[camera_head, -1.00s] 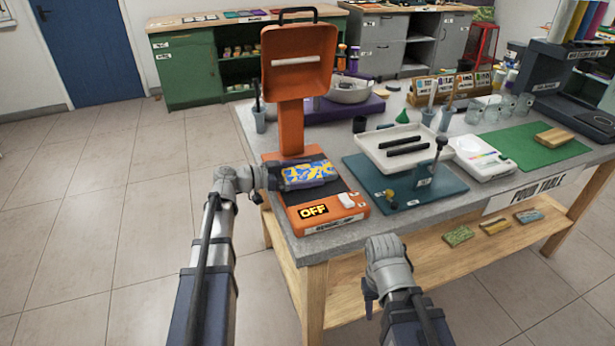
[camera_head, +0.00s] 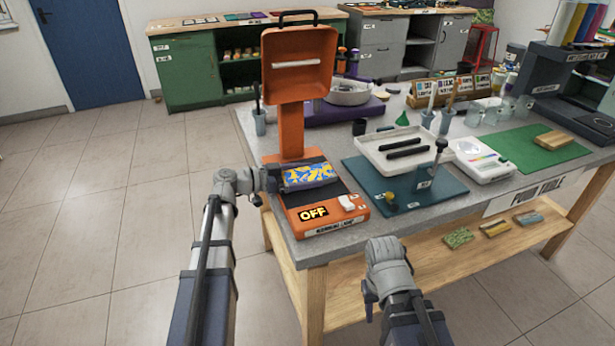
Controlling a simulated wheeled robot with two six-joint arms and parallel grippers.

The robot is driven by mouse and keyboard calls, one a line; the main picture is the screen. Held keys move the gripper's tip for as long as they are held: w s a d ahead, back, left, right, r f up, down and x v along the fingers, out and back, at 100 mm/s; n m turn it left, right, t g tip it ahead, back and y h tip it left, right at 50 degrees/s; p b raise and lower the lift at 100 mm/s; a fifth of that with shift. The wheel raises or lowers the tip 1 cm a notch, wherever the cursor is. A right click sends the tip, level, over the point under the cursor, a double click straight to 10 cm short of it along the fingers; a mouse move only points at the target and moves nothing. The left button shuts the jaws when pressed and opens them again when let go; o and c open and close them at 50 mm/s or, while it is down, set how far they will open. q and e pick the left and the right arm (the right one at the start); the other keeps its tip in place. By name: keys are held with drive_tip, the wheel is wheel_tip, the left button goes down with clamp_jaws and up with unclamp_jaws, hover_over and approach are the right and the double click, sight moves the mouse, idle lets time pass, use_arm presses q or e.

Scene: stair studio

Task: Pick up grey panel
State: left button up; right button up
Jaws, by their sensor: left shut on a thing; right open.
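A flat panel (camera_head: 309,173) with a blue and yellow patterned face and a greyish edge is over the black bed of the orange lamp unit (camera_head: 322,218). I cannot tell whether it is clear of the bed. My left gripper (camera_head: 273,180) comes in from the left and is shut on the panel's left end. No plain grey face of it shows. My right gripper (camera_head: 370,300) is open and empty, low in front of the table, apart from everything.
The lamp's orange hood (camera_head: 297,62) stands up behind the panel on a post. A lower wooden shelf (camera_head: 400,270) holds several small blocks.

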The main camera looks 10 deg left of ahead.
use_arm(q)
drive_tip(key=shift+r, duration=0.1)
wheel_tip(320, 180, up, 10)
drive_tip(key=p, duration=1)
drive_tip(key=shift+r, duration=0.1)
wheel_tip(320, 180, up, 11)
drive_tip(key=p, duration=1.2)
hover_over(308, 174)
wheel_tip(308, 174, down, 11)
drive_tip(key=b, duration=1.2)
drive_tip(key=shift+f, duration=0.2)
wheel_tip(308, 174, down, 10)
drive_tip(key=b, duration=0.9)
drive_tip(key=shift+a+r+b, duration=0.1)
drive_tip(key=shift+r+b, duration=0.15)
drive_tip(key=shift+b, duration=0.05)
drive_tip(key=shift+f, duration=0.15)
